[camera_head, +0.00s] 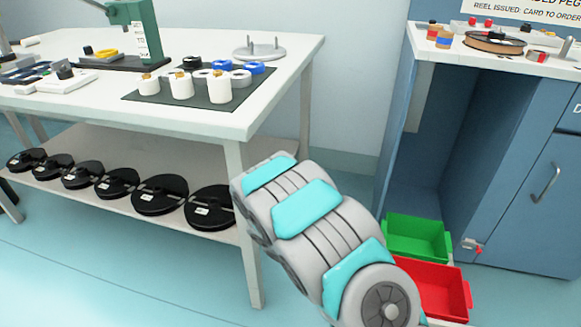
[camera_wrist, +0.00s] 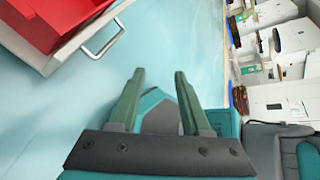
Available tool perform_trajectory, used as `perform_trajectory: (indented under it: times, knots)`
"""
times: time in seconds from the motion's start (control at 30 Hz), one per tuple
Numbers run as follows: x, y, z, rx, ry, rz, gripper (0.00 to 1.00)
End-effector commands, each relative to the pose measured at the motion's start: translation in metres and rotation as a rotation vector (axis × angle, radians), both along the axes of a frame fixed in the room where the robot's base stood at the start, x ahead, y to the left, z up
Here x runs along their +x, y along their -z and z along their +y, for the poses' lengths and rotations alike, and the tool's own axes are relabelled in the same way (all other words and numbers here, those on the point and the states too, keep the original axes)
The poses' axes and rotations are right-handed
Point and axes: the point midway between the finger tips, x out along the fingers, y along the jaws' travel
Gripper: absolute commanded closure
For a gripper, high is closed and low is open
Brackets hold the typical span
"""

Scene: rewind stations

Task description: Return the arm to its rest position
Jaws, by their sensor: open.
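My gripper (camera_wrist: 160,88) shows in the wrist view with its two green fingers apart and nothing between them. Beyond the fingers lies pale blue floor and part of a teal and grey shape that I cannot identify for sure. In the head view my arm (camera_head: 310,215), grey with turquoise panels, extends across the middle in front of the white table and the blue cabinet. My gripper is not visible in the head view.
A white table (camera_head: 200,118) at left carries white spools on a dark mat (camera_head: 150,97); black reels (camera_head: 160,195) line its lower shelf. A blue cabinet (camera_head: 545,185) stands at right. A green bin (camera_head: 418,240) and a red bin (camera_head: 435,290) sit low beside my arm.

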Motion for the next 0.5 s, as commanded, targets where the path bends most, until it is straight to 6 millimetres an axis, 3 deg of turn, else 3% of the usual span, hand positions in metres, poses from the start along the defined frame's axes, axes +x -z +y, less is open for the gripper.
perform_trajectory:
  times: [0.2, 0.5]
  knots:
    - [-0.018, -0.048, -0.006, -0.001, 0.254, -0.267, 0.53]
    - [-0.050, -0.102, -0.004, -0.003, 0.614, -0.589, 0.53]
